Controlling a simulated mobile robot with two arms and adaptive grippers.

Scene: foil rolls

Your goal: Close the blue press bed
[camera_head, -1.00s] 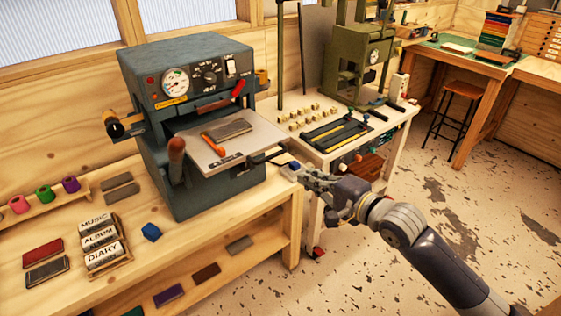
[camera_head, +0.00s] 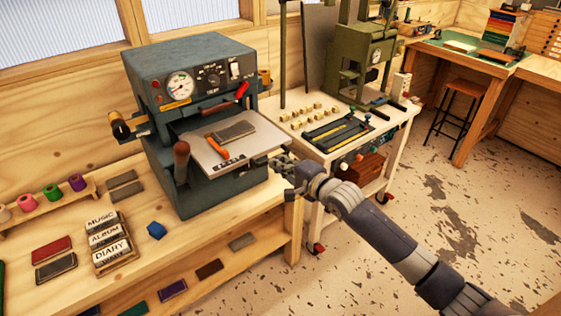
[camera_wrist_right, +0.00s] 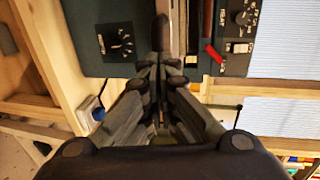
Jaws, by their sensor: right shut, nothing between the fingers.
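The blue-grey press (camera_head: 160,62) stands on the wooden bench in the head view. Its bed (camera_head: 205,158) is a pale plate sticking out of the front. A grey cover piece (camera_head: 235,131) and an orange-handled tool (camera_head: 216,144) lie on it. My right gripper (camera_head: 275,163) is at the bed's right front edge, beside a dark handle bar; I cannot tell whether they touch. In the wrist view the right gripper (camera_wrist_right: 158,65) is shut and empty, pointing at the press front, and its fingers hide part of the bed. My left gripper is not in view.
A white cart (camera_head: 385,125) with tools and a green machine (camera_head: 375,50) stands close on the right.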

